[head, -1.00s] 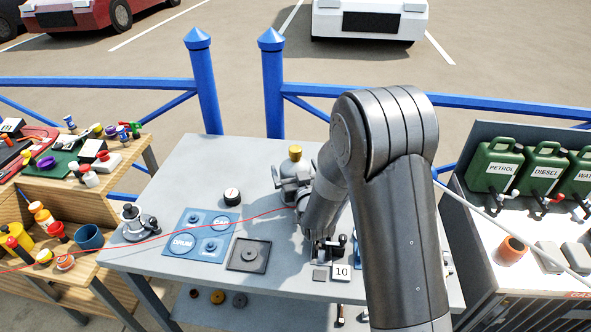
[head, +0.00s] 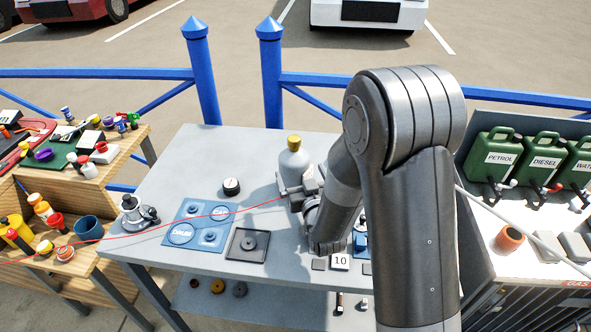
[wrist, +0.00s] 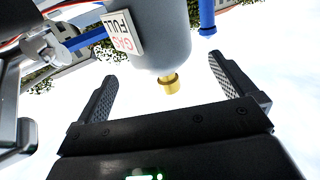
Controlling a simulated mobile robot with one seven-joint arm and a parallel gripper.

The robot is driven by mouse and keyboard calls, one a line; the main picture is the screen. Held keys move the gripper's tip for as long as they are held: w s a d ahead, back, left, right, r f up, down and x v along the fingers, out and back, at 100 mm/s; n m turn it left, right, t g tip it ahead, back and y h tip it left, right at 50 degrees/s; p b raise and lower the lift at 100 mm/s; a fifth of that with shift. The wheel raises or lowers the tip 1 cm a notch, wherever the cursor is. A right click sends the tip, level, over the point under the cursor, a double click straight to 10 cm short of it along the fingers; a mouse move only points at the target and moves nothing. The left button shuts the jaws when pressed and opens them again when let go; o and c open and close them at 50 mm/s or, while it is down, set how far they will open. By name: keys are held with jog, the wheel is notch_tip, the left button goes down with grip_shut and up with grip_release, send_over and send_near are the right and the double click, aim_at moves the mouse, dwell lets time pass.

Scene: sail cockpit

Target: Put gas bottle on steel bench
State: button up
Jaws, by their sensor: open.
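The gas bottle (head: 294,160) is a grey cylinder with a brass-yellow cap. It appears to stand upright on the grey steel bench (head: 215,160), though my gripper hides its base in the head view. My gripper (head: 298,190) is on the near side of the bottle, open and empty. In the wrist view, which is upside down, the gas bottle (wrist: 165,30) shows a "GAS FULL" label and its cap. It lies beyond the spread fingers of my gripper (wrist: 163,70), with no finger visibly touching it.
On the bench are a blue marked mat (head: 181,233), a dark square tray (head: 232,256), a black round knob (head: 231,186) and a "10" card (head: 340,262). A cluttered wooden bench (head: 95,178) stands left; green jerrycans (head: 498,158) stand right. Bare bench lies left of the bottle.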

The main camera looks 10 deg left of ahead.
aim_at(294, 159)
notch_tip(294, 159, up, 8)
jog(key=f, duration=0.1)
notch_tip(294, 159, down, 8)
jog(key=shift+r, duration=0.25)
jog(key=shift+x, duration=3.8)
jog(key=shift+r, duration=0.15)
jog(key=c, duration=1.7)
